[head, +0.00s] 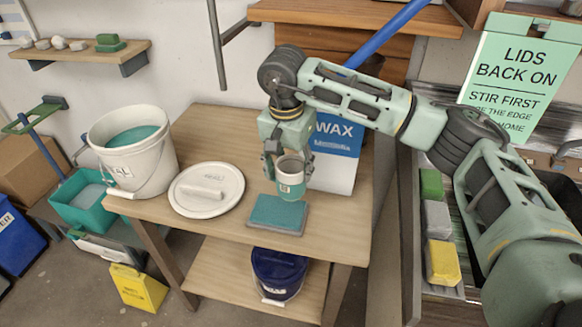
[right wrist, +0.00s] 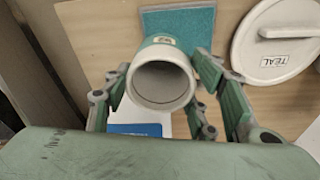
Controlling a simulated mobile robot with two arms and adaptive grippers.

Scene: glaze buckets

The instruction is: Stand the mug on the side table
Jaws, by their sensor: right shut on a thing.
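The mug (head: 291,181) is white inside with a teal outside and a small label. My right gripper (head: 288,166) is shut on it, with fingers on both sides, and holds it roughly upright over the side table (head: 222,124). The mug (right wrist: 160,85) also shows in the right wrist view, its open mouth facing the camera. It is close to the teal pad (head: 277,214); I cannot tell whether its base touches anything. My left gripper is not in view.
A white bucket of teal glaze (head: 150,165) and a white lid (head: 190,205) stand on the table's left part. A blue-and-white WAX container (head: 335,165) is right behind the mug. A dark blue bucket (head: 277,272) sits on the lower shelf. Bare wood lies at the back left.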

